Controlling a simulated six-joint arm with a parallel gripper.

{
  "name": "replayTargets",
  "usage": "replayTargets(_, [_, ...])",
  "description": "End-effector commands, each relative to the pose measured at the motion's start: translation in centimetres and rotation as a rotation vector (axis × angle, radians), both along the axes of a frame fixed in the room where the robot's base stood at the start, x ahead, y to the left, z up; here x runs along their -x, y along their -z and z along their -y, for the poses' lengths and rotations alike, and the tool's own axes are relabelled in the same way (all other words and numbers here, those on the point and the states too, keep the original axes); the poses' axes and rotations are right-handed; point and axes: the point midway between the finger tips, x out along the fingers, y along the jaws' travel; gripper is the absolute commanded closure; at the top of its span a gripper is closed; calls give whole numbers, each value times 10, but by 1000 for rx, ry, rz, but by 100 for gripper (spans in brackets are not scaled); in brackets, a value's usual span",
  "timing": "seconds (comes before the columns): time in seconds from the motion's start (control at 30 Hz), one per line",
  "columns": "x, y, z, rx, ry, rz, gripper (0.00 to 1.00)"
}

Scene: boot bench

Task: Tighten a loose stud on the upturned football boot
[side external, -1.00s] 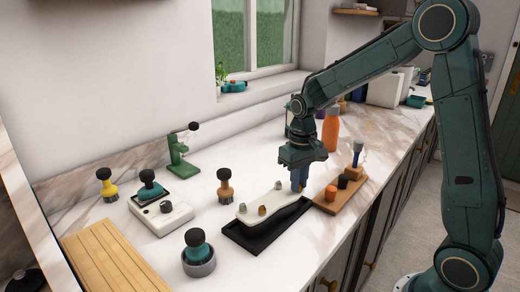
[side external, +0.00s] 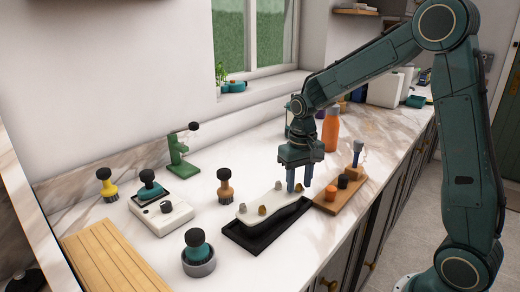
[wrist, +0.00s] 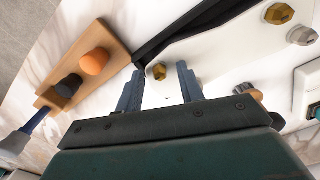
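The upturned boot (side external: 286,204) shows its white sole and lies in a black tray (side external: 262,241). Several gold and grey studs stand on the sole, including a gold stud (side external: 262,210) near the front. My gripper (side external: 300,187) is over the sole's far end, pointing down with its two blue-grey fingers apart. In the wrist view, a gold stud (wrist: 158,71) shows in the gap between the fingertips, with room on both sides. I cannot tell the fingertips' exact height above the sole. Other studs (wrist: 279,13) show at the upper right of that view.
A wooden block (side external: 326,205) with orange and black knobs and a blue-handled tool stands right of the tray. Brushes, a white box (side external: 178,219), a grey bowl (side external: 199,266) and a slatted board (side external: 105,262) are to the left. An orange bottle (side external: 331,130) stands behind.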

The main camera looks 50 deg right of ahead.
Motion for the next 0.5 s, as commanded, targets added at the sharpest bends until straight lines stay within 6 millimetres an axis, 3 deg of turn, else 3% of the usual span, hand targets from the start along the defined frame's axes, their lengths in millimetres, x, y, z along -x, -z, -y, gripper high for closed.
replayTargets(0.27, [-1,-2,0,1,0,2,62])
replayTargets(0.5, [-1,-20,0,1,0,5,62])
